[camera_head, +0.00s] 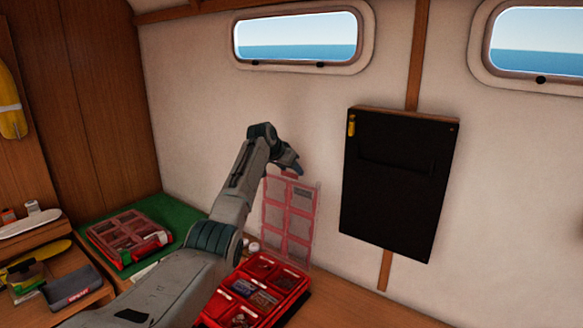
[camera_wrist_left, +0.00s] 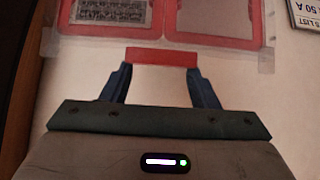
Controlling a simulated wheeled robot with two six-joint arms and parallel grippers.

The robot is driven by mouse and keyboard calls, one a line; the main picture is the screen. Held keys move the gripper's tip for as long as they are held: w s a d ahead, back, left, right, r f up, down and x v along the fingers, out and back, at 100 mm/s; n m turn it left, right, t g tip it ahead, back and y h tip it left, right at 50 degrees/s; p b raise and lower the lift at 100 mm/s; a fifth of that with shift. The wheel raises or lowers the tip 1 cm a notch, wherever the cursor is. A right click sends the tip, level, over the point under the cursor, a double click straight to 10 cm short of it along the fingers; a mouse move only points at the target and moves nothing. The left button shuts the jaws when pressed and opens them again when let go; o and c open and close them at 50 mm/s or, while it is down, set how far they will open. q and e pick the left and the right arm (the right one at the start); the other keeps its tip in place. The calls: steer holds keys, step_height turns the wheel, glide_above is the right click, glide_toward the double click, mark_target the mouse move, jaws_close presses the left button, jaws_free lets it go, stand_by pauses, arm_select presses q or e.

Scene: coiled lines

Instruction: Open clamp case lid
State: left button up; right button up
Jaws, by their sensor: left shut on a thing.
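The clamp case (camera_head: 262,292) is a red box with several compartments holding small parts, on the bench below my left arm. Its clear lid (camera_head: 291,221) with red frames stands upright at the back of the case, near the wall. My left gripper (camera_head: 290,171) is at the top edge of the lid. In the left wrist view the gripper (camera_wrist_left: 162,68) is shut on the red tab (camera_wrist_left: 161,57) at the lid's edge, and part of the lid (camera_wrist_left: 160,20) shows beyond it. My arm hides the case's left side. My right gripper is not in view.
A second red case (camera_head: 130,238) with a clear lid lies shut on a green mat (camera_head: 187,215) to the left. A grey tray (camera_head: 72,287) stands front left. A black wall pouch (camera_head: 398,185) hangs right of the raised lid.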

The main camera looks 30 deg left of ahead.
arm_select(q)
steer(key=shift+s, duration=0.1)
steer(key=o, duration=1.4)
steer(key=shift+r, duration=0.1)
steer(key=shift+s, duration=0.1)
steer(key=shift+s+a+r+b, duration=0.1)
steer(key=shift+s+r+b, duration=0.1)
steer(key=shift+b, duration=0.1)
steer(key=b+v, duration=0.5)
steer(key=v, duration=0.5)
steer(key=shift+r, duration=0.15)
